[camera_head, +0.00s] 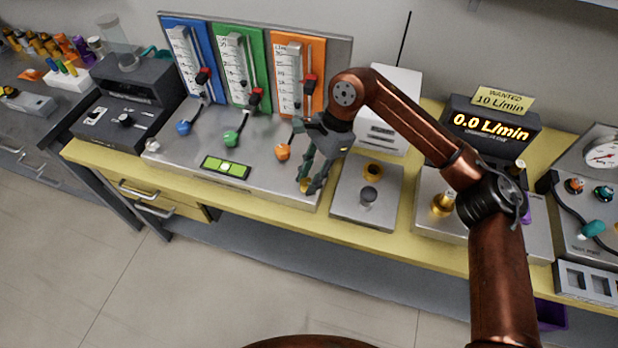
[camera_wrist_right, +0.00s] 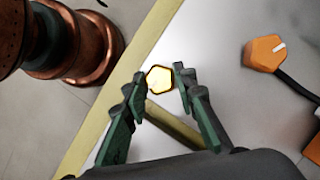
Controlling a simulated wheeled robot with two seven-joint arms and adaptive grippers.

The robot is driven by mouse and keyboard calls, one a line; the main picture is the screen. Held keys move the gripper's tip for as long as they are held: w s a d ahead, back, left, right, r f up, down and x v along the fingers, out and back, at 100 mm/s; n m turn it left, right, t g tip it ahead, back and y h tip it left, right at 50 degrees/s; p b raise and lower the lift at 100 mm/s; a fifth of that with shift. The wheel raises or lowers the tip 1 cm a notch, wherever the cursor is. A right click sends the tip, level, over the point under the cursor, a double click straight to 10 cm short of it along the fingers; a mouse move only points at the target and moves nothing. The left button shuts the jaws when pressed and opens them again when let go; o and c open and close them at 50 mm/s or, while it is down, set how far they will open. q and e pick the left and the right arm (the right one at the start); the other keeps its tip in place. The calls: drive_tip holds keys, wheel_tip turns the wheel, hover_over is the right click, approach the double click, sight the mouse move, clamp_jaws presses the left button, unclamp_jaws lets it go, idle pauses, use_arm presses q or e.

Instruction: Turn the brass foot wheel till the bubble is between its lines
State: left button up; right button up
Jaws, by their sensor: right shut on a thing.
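The brass foot wheel (camera_wrist_right: 159,79) shows in the right wrist view as a bright yellow, many-sided knob near the front corner of the grey metal panel. My right gripper (camera_wrist_right: 161,84) is shut on it, one fingertip at each side. In the head view my right gripper (camera_head: 312,186) points down at the panel's front right corner, and its fingers hide the wheel there. The level (camera_head: 226,167) is a green vial in a dark frame on the panel's front. A pale bubble shows near its middle; its lines are too small to judge. My left gripper is not in view.
The panel (camera_head: 190,150) carries blue, green and orange flow gauges, each with a knob; the orange knob (camera_head: 282,152) is close to my right gripper. A grey plate (camera_head: 350,205) stands just right. A display (camera_head: 490,128) reads 0.0 L/min.

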drive_tip(key=shift+w+r+n, duration=0.1)
drive_tip(key=shift+n, duration=0.3)
drive_tip(key=o, duration=1.2)
drive_tip(key=shift+c, duration=0.2)
drive_tip(key=v, duration=1.2)
drive_tip(key=shift+w, duration=0.2)
drive_tip(key=shift+a, duration=0.15)
